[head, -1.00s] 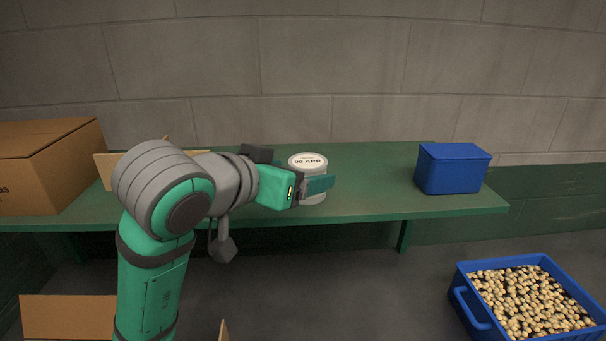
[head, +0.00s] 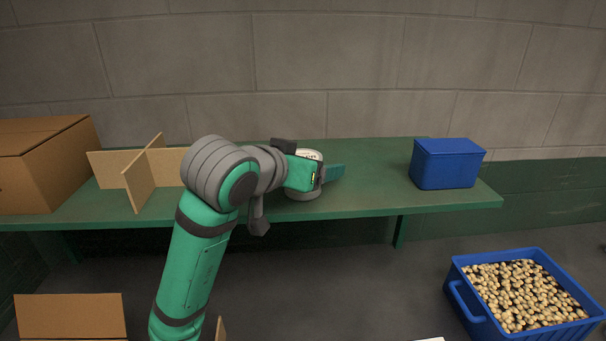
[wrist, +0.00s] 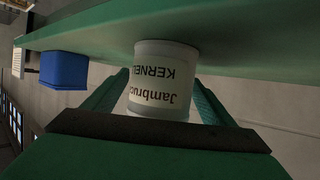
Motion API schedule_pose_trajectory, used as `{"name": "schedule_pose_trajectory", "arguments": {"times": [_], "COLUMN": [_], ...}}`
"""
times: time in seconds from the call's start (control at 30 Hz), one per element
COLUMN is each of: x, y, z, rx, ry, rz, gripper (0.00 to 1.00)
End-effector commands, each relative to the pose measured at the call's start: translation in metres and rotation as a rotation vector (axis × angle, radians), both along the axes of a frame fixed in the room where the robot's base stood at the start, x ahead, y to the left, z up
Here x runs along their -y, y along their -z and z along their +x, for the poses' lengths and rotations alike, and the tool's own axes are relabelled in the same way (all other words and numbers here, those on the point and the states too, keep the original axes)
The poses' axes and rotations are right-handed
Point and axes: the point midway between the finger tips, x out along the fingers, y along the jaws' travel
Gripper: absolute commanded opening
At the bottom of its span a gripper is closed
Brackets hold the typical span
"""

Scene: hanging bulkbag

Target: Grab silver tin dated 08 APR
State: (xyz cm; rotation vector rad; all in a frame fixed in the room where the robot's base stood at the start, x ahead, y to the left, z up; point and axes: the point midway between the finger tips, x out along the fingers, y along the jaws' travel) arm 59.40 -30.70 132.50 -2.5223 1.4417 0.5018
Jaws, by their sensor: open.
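The silver tin (head: 309,155) stands on the green bench, mostly hidden behind my gripper in the head view. Part of its lid and its lower edge show, and the lid's date is mostly covered. In the wrist view the tin (wrist: 161,78) appears upside down, with a white label reading "Jambru..." and "KERNEL...", partly cut off. My gripper (head: 333,172) is open at the tin. In the wrist view its two green fingers (wrist: 155,97) reach along either side of the tin, with the tin between them. I cannot tell whether either finger touches it.
The green bench (head: 380,190) has free room right of the tin, up to a blue box (head: 446,163). A cardboard divider (head: 140,180) and a brown carton (head: 45,165) are at the left. A blue crate of nuts (head: 465,300) stands on the floor.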

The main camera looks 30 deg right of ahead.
Motion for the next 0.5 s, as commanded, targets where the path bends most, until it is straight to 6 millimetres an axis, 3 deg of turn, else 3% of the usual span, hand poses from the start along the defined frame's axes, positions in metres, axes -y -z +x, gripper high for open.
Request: {"name": "schedule_pose_trajectory", "arguments": {"times": [0.03, 0.23, 0.5], "x": [-0.0001, -0.0002, -0.0003], "y": [-0.0002, -0.0002, -0.001], "z": [-0.0001, -0.0004, -0.0004], "rx": [0.0, 0.001, 0.001], "ry": [0.0, 0.0, 0.0], "rz": [0.0, 0.0, 0.0], "gripper": [0.78, 0.3, 0.28]}}
